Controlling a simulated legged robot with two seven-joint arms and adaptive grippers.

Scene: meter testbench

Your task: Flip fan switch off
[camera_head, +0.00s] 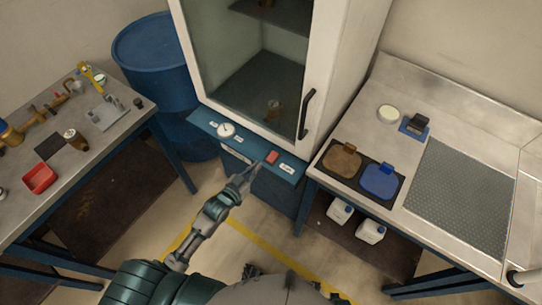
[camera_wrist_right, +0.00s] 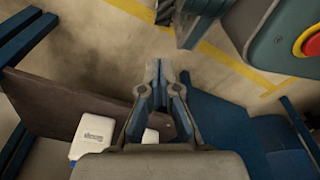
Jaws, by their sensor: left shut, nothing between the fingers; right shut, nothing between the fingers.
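A red switch (camera_head: 272,157) sits on the blue front panel (camera_head: 204,121) below the glass-fronted cabinet, beside a white label (camera_head: 286,168). Which way the switch is tipped is too small to tell. My left gripper (camera_head: 248,176) is shut and empty, with its tips close to the panel's front edge, just left of and below the switch. Contact cannot be made out. My right gripper (camera_wrist_right: 160,68) is shut and empty in the right wrist view, low over the floor and away from the panel.
The cabinet door has a black handle (camera_head: 308,113). A round dial (camera_head: 226,129) is on the panel's left. A blue barrel (camera_head: 150,60) and cluttered workbench (camera_head: 105,145) stand left. A metal counter (camera_head: 440,95) stands right, with white jugs (camera_head: 370,231) below; one shows in the wrist view (camera_wrist_right: 94,132).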

